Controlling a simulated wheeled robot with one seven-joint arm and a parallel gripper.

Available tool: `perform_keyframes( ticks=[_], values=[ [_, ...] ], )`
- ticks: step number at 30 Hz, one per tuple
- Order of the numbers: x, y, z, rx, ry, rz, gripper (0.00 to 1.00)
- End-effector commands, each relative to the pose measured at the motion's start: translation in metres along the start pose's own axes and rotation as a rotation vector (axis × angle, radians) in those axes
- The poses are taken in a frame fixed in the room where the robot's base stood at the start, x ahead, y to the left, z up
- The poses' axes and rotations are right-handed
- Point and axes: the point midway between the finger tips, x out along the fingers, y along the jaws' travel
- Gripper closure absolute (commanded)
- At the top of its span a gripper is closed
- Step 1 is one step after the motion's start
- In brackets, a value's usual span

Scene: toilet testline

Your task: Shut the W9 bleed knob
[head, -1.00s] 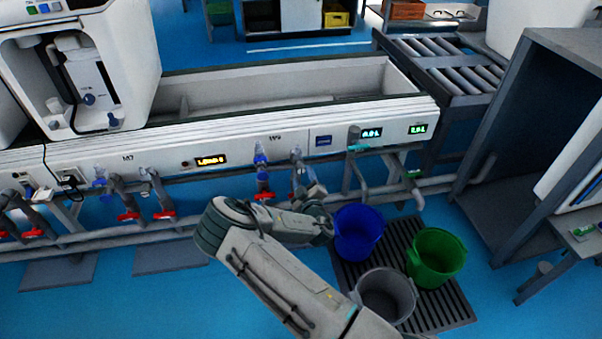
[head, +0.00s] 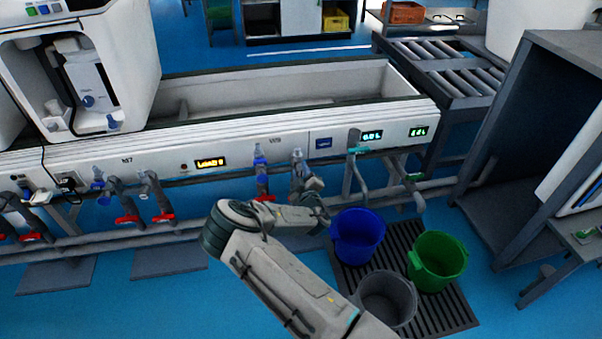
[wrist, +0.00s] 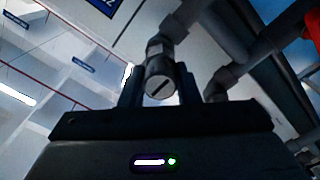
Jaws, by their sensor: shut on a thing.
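The W9 station is on the white panel, with its label (head: 275,142) above the pipework. In the wrist view, a round grey knob with a dark slot across its face (wrist: 160,82) sits at the end of a grey pipe fitting. My gripper (wrist: 160,88) has one dark finger on each side of this knob and is shut on it. The slot runs slightly diagonally. In the head view, my gripper (head: 308,186) is at the grey fitting below and right of the W9 label, and the knob itself is hidden there.
A blue valve with a red handle (head: 263,196) is just left of my gripper. A blue bucket (head: 357,240), a green bucket (head: 437,262) and a grey bucket (head: 386,300) stand on a floor grate. A grey pipe (head: 70,243) runs low along the bench.

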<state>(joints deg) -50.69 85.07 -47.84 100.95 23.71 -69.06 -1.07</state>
Motion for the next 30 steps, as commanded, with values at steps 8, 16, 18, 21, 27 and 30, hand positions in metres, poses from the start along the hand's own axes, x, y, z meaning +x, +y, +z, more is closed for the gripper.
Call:
perform_keyframes(
  ticks=[8,16,18,21,27,30],
  values=[
    [-0.0001,0.0004,0.0002,0.071,-0.001,0.001,0.94],
    [0.0002,0.0011,0.0010,0.266,-0.001,0.003,0.94],
    [0.0003,0.0011,0.0012,0.332,-0.002,0.004,0.94],
    [0.0003,0.0006,0.0013,0.427,-0.001,0.004,0.94],
    [0.0001,-0.0004,0.0020,0.617,0.000,0.003,0.94],
    [0.0000,-0.0008,0.0026,0.712,-0.001,0.003,0.94]
  ],
)
